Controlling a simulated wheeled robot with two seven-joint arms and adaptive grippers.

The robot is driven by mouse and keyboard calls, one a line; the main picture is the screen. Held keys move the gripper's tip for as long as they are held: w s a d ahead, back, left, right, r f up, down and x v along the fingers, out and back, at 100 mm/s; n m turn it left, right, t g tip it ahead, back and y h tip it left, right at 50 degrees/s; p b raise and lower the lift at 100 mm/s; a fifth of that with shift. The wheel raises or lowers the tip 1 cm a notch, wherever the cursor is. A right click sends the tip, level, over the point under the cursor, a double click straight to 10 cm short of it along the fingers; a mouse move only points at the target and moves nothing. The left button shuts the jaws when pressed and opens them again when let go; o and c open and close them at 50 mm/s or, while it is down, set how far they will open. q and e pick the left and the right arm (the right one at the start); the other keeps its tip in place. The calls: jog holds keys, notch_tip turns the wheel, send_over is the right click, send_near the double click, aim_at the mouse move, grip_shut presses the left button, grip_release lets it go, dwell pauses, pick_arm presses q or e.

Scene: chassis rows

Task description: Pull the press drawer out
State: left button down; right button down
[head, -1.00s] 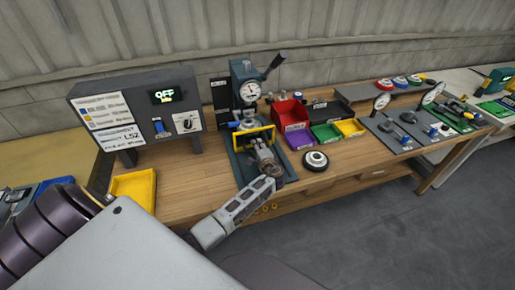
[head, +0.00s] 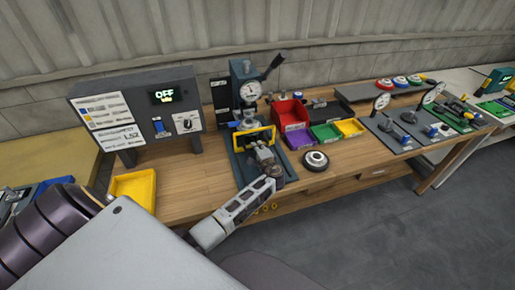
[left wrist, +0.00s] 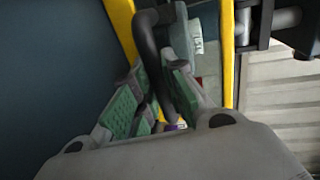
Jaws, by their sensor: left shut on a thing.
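The press (head: 243,92) is a teal column with a round dial and a dark lever, standing on the wooden bench. A yellow frame (head: 237,141) is at its lower front. My left gripper (head: 260,147) is at this frame, reaching in from the front. In the left wrist view, a dark curved handle bar (left wrist: 152,45) runs between the green-padded fingers of the left gripper (left wrist: 160,82), which is shut on it. Yellow frame edges (left wrist: 228,55) show beside the fingers. The gripper hides part of the press's lower front. My right gripper is not in view.
A grey control box (head: 140,110) reading OFF stands left of the press, with a yellow tray (head: 133,187) before it. Red (head: 290,113), purple, green and yellow bins stand to the right. A round dark part (head: 315,160) lies in front of them. Gauge stands are farther right.

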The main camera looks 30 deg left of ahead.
pick_arm(q)
jog(key=shift+s+d+f, duration=0.1)
jog(key=shift+s+d, duration=0.4)
jog(key=shift+d, duration=0.05)
jog(key=f+v, duration=0.1)
jog(key=v, duration=0.4)
jog(key=f+p+v, duration=0.1)
jog(key=v, duration=0.5)
jog(key=f+v, duration=0.1)
jog(key=v, duration=0.5)
jog(key=shift+s+d+f+p, duration=0.2)
jog(key=shift+s+d+p, duration=0.2)
jog(key=shift+s, duration=0.1)
jog(key=c, duration=1.5)
grip_release()
jog(key=shift+o, duration=0.2)
jog(key=shift+r, duration=0.1)
